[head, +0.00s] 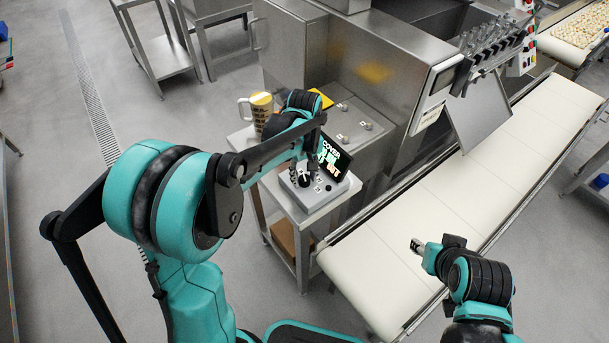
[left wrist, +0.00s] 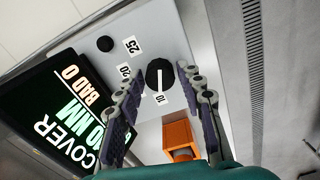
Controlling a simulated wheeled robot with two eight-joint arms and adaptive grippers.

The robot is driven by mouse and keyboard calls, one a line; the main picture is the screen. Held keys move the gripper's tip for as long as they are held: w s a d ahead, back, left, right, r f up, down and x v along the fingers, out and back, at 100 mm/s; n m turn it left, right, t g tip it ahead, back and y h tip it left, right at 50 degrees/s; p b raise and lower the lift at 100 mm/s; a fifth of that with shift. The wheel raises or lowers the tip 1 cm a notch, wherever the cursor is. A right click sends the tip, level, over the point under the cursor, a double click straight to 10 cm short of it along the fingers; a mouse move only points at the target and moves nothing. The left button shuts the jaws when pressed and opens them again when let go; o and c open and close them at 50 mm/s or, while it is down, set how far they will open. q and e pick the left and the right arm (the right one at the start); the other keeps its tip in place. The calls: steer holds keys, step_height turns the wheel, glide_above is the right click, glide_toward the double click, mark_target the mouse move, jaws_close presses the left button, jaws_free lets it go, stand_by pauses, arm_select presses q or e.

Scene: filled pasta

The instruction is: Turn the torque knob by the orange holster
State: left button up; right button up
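The black torque knob (left wrist: 155,70) sits on the grey control box (left wrist: 183,50). Its white line runs toward the label 10; 20 and 25 also show. The orange holster (left wrist: 179,137) is below it in the left wrist view; I cannot make it out in the head view. My left gripper (left wrist: 163,80) is open, its fingertips on either side of the knob; whether they touch it I cannot tell. In the head view my left gripper (head: 303,176) is over the box. My right gripper (head: 418,246) is above the white conveyor, apart from the box; its opening is unclear.
A tilted black screen (head: 334,160) with text stands beside the knob. A smaller black knob (left wrist: 105,44) is on the same box. A mug (head: 260,108) stands behind my left arm. The white conveyor (head: 455,180) runs alongside on the right; steel machinery (head: 340,50) stands behind.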

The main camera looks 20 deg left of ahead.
arm_select(q)
jaws_close()
steer(key=shift+m, duration=0.3)
steer(key=m+p, duration=0.1)
steer(key=m, duration=0.2)
steer(key=shift+r, duration=0.1)
steer(key=m+p, duration=0.1)
steer(key=m, duration=0.4)
stand_by(0.3)
steer(key=o, duration=0.5)
jaws_free()
steer(key=shift+o, duration=0.2)
